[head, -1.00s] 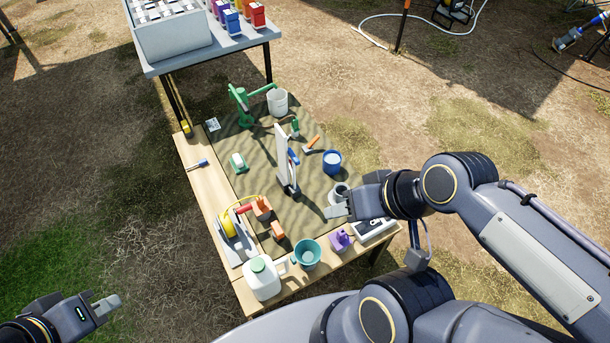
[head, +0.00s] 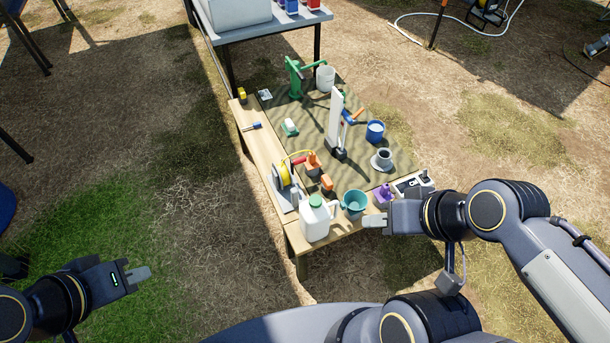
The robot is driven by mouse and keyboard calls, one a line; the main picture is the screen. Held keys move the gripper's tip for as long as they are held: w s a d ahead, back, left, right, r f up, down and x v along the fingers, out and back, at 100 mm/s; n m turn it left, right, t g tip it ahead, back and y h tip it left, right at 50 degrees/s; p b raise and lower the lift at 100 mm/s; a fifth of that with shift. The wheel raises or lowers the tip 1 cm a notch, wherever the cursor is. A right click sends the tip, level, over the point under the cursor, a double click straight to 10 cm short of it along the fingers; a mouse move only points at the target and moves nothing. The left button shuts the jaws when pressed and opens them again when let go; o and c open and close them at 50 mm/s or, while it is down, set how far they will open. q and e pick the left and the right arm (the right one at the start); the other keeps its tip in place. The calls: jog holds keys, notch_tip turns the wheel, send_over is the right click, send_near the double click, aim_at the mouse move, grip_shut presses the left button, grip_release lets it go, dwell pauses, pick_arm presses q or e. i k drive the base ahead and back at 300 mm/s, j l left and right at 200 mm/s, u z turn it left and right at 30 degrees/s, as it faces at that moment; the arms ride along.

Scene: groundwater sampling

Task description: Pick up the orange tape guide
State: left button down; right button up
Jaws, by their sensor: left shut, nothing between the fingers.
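Two orange pieces stand near the yellow tape reel (head: 284,176) at the front left of the mat. One is a larger orange block (head: 313,165) right of the reel, with the yellow tape arching over towards it. The other is a smaller orange piece (head: 327,183) just in front of it. I cannot tell for certain which is the tape guide. My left gripper (head: 137,274) is shut and empty, over the grass left of the table, far from both. My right gripper (head: 375,220) is by the table's front edge, right of the teal cup; its jaw opening is unclear.
A white jug (head: 315,224) and a teal cup (head: 354,202) stand in front of the orange pieces. A purple item (head: 382,194) is near my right gripper. A white upright board (head: 335,120), blue cup (head: 375,131) and green pump (head: 294,76) stand further back.

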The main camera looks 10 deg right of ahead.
aim_at(313, 162)
jog(key=i+j+z, duration=0.2)
jog(key=j, duration=0.55)
jog(key=j+z, duration=0.2)
jog(key=j, duration=0.5)
jog(key=i+j+z, duration=0.4)
jog(key=i+j, duration=0.55)
jog(key=i+l+z, duration=0.15)
jog(key=i, duration=0.55)
